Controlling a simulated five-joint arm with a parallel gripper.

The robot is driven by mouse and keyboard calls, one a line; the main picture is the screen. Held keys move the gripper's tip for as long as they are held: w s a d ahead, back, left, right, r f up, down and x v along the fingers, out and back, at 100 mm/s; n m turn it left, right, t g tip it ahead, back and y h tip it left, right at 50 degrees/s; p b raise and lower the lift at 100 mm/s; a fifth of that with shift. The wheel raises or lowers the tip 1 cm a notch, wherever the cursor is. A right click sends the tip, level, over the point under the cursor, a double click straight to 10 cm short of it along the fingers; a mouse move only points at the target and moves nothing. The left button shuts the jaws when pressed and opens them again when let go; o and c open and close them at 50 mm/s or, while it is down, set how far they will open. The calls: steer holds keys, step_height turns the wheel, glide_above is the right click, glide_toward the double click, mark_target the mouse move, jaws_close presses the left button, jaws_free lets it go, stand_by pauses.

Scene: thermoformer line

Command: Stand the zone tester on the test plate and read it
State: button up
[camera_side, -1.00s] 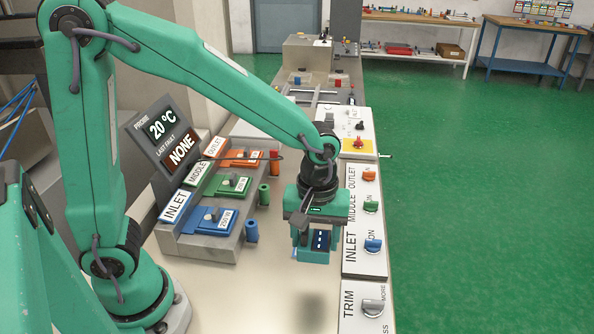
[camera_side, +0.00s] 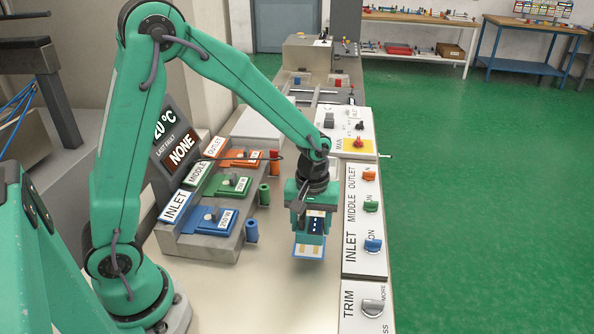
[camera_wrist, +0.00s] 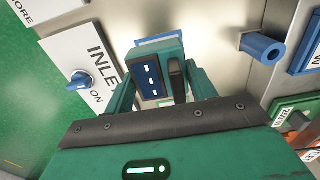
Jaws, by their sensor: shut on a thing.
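My gripper (camera_side: 313,229) is shut on the zone tester (camera_side: 316,223), a dark blue block with a row of white marks on its face. In the wrist view the tester (camera_wrist: 148,78) sits between the two green fingers of my gripper (camera_wrist: 160,84). The fingers hide the rest. I cannot tell whether the tester touches the plate.
A switch panel (camera_side: 361,256) with orange, green and blue knobs lies right of the gripper. Stepped blue, green and orange zone blocks (camera_side: 208,228) and a blue peg (camera_side: 251,231) stand left. The display (camera_side: 178,150) shows 20 °C and last fault NONE. The near bench is clear.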

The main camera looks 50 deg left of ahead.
mark_target(310, 233)
steer(key=shift+w+a+f, duration=0.35)
steer(key=shift+a, duration=0.2)
steer(key=shift+f, duration=0.15)
steer(key=shift+f, duration=1.85)
steer(key=shift+f, duration=0.15)
steer(key=o, duration=1.1)
